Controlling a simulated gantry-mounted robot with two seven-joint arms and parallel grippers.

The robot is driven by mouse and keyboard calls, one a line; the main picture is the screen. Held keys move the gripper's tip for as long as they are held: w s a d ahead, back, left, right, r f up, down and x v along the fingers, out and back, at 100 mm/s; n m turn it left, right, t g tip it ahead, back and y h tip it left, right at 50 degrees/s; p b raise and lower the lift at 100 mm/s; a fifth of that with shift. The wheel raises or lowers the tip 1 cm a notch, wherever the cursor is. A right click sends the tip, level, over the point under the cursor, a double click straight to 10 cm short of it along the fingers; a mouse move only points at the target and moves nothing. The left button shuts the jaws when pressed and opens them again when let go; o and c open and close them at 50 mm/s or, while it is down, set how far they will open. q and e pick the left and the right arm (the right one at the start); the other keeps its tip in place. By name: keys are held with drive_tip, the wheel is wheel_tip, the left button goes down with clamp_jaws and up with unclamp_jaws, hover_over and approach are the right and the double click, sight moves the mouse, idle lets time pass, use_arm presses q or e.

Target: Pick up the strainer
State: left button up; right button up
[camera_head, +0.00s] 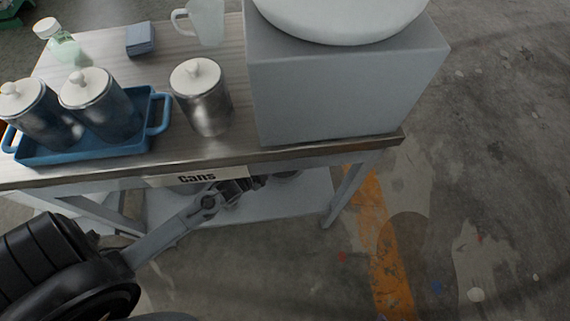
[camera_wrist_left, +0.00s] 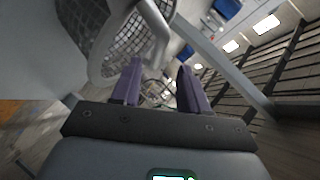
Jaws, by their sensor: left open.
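A strainer (camera_wrist_left: 122,40) with grey wire mesh and a pale rim shows at the upper left of the left wrist view, just past the left finger. A pale bar, perhaps its handle, curves beside the mesh. My left gripper (camera_wrist_left: 157,72) is open, with its two purple fingers apart. A blurred wire-like thing shows between them; I cannot tell what it is. In the head view my left gripper (camera_head: 242,186) is below the table's front edge, above the lower shelf. I cannot make out the strainer clearly there. My right gripper is not in view.
The table (camera_head: 212,150) bears a "Cans" label (camera_head: 195,177), a blue tray (camera_head: 85,154) with two lidded cans, another can (camera_head: 204,105), a bottle (camera_head: 62,45), a jug (camera_head: 205,20) and a large grey block (camera_head: 345,85). The lower shelf (camera_head: 290,205) lies beneath.

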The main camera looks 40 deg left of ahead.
use_arm(q)
drive_tip(key=b+x, duration=0.4)
drive_tip(key=x, duration=0.1)
drive_tip(key=shift+s+a+f, duration=0.1)
drive_tip(key=shift+s+f, duration=0.05)
drive_tip(key=shift+f, duration=0.2)
drive_tip(key=shift+w, duration=0.6)
drive_tip(key=shift+s, duration=0.1)
drive_tip(key=shift+c, duration=1)
clamp_jaws()
